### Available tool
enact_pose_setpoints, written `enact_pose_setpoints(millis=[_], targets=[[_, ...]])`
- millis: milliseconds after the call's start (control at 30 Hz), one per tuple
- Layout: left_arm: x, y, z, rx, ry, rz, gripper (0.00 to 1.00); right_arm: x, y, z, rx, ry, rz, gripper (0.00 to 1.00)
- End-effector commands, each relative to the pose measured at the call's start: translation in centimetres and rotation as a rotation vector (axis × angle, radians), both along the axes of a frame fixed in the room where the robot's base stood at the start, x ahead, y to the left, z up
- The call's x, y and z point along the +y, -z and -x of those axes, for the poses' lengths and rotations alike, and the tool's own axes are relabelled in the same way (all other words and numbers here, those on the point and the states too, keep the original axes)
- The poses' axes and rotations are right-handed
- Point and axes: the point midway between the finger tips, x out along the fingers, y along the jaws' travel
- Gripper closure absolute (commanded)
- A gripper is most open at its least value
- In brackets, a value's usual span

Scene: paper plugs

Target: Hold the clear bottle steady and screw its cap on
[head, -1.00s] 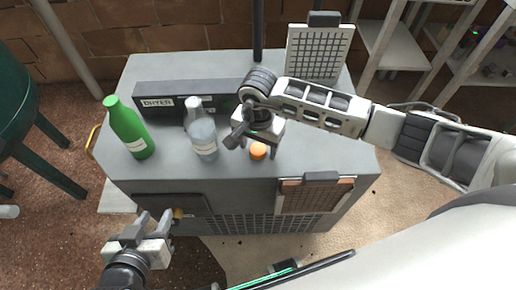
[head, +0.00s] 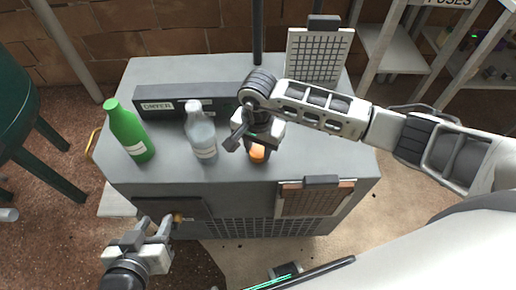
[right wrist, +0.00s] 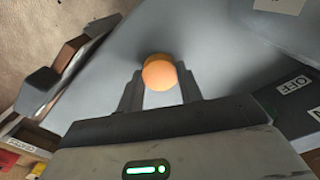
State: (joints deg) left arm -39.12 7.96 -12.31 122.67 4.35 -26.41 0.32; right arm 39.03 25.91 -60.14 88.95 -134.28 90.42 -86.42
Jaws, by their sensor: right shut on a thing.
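The clear bottle (head: 203,140) stands upright on the grey cabinet top, its neck uncovered, with a pale label low on its side. The orange cap (head: 257,153) is to the right of the bottle, near the cabinet's front edge. My right gripper (head: 255,146) reaches down over the cap and is shut on it. In the right wrist view the cap (right wrist: 159,72) sits between the fingertips (right wrist: 160,88). My left gripper (head: 155,222) is open and empty, in front of the cabinet and below its top, apart from the bottle.
A green bottle (head: 127,131) stands to the left of the clear one. A dark labelled box (head: 165,105) lies behind them. A grid panel (head: 316,55) stands at the back right. The cabinet top (head: 170,170) is bare at the front left.

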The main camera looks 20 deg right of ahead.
Motion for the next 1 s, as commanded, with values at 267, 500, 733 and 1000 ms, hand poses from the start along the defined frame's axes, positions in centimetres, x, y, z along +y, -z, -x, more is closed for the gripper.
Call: enact_pose_setpoints(millis=[267,500,733,1000], targets=[[-0.1,0.1,0.0,-0.001,0.000,0.006,0.64,1.3,-4.6,1.0,-0.007,-0.008,-0.003,0.85],[-0.1,0.3,0.0,-0.007,-0.001,0.010,0.64,5.1,-9.4,4.8,-0.006,-0.010,-0.003,0.85],[-0.2,0.4,-0.1,-0.010,-0.002,0.020,0.64,8.4,-11.5,8.2,-0.004,-0.006,-0.001,0.85],[-0.2,0.6,0.1,-0.005,-0.003,0.023,0.64,9.9,-12.5,9.7,-0.001,-0.001,0.000,0.85]])
